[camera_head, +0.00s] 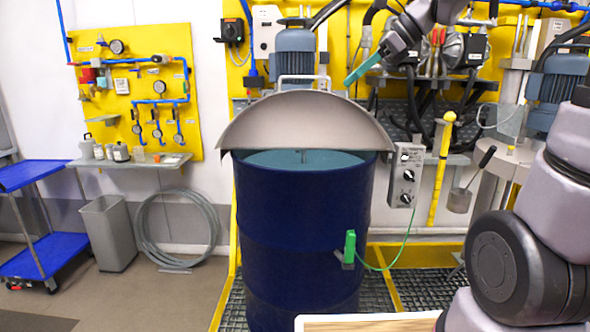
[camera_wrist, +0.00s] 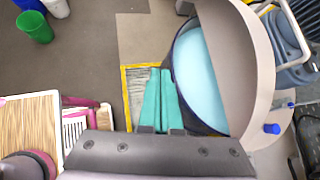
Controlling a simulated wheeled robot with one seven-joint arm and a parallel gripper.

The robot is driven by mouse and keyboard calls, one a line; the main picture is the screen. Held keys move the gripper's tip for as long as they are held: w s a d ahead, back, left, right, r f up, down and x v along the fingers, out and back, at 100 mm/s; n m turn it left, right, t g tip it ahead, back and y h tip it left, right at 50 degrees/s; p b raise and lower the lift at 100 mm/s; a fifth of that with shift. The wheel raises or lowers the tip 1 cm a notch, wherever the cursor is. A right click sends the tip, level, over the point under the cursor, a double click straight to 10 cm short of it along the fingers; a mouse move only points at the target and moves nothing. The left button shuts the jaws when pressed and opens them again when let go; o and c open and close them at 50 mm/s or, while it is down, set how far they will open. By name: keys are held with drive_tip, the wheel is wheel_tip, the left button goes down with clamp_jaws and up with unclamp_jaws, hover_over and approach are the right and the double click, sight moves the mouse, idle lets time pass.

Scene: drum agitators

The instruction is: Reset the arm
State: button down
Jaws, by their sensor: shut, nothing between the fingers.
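My gripper (camera_head: 351,79) has teal fingers and is raised in the upper part of the head view, in front of the yellow back panel. In the wrist view my gripper (camera_wrist: 160,73) shows its two fingers side by side, shut with nothing between them. My arm bends up along the right side of the head view. The dark blue drum (camera_head: 300,235) stands below and to the left of the gripper, holding light blue liquid (camera_wrist: 203,70). Its grey half lid (camera_head: 305,122) is tilted up.
A green clamp with a cable (camera_head: 349,247) is on the drum's side. A grey control box (camera_head: 406,175) hangs right of the drum. A wood-topped surface (camera_wrist: 30,128) lies at the left of the wrist view. A blue cart (camera_head: 45,255) stands far left; open floor lies before it.

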drive_tip(key=s+d+f+n+t+h, duration=0.1)
drive_tip(key=s+d+f+n+h, duration=0.1)
drive_tip(key=s+d+n, duration=0.3)
drive_tip(key=s+d+f+n+t+h, duration=0.2)
drive_tip(key=s+d+n, duration=0.4)
drive_tip(key=s+n, duration=0.4)
drive_tip(key=f+n+h, duration=0.1)
drive_tip(key=h, duration=0.1)
drive_tip(key=shift+s+d+f+h, duration=0.15)
drive_tip(key=shift+s+h, duration=0.15)
drive_tip(key=shift+h, duration=0.1)
